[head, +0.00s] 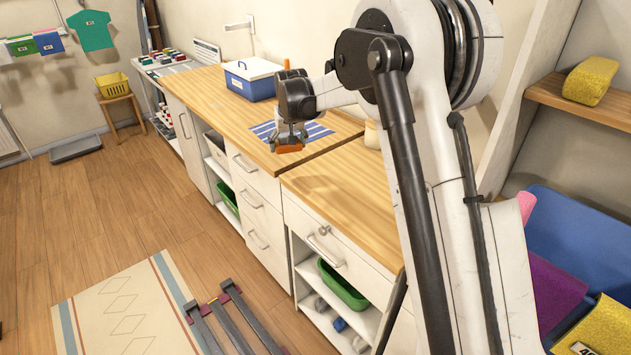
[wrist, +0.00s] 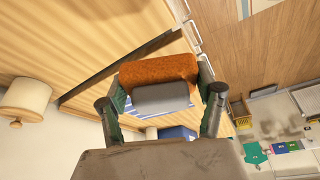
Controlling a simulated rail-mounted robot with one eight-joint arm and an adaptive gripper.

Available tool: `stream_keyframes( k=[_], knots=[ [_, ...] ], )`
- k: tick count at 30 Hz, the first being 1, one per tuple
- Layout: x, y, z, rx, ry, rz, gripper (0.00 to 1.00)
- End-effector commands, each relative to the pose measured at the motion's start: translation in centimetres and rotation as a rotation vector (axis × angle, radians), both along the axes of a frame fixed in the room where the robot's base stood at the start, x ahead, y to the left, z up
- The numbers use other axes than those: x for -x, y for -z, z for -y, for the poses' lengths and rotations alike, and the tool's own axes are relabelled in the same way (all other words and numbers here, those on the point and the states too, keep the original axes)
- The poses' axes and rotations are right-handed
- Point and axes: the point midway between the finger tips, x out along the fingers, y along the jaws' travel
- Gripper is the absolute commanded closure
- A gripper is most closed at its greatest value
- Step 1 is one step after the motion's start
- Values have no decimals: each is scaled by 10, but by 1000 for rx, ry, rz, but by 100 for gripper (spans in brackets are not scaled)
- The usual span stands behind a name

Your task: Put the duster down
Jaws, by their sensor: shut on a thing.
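The duster is an orange-brown block (wrist: 160,70) with a grey part (wrist: 160,98) facing the wrist camera. My gripper (head: 289,135) is shut on it, with one finger on each side in the wrist view. In the head view the duster shows as a small orange strip (head: 289,148) below my fingers. It hangs near the front edge of the wooden counter (head: 213,92), in front of a blue-and-white striped mat (head: 312,129). I cannot tell whether it touches the counter. The mat is partly hidden behind my gripper.
A blue box with a white lid (head: 252,80) stands behind the mat. A pale jar (head: 372,134) stands to its right, partly hidden by my arm. The nearer counter section (head: 345,190) is clear. A yellow sponge-like block (head: 591,80) lies on the right shelf.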

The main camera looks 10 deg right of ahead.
Motion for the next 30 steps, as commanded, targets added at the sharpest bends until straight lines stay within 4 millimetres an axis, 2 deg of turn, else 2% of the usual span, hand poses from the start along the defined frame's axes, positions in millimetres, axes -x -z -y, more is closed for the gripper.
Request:
stream_keyframes(
  k=[1, 4, 7, 10, 24, 30],
  knots=[
    [-13, -1, -8, 0, -6, 0, 72],
    [-28, -7, -17, 1, -12, 0, 72],
    [-36, -11, -21, 1, -15, 0, 72],
    [-36, -8, -17, 1, -15, 0, 72],
    [3, 43, 62, 0, -14, 0, 72],
    [12, 56, 80, 0, -16, 0, 72]
  ],
)
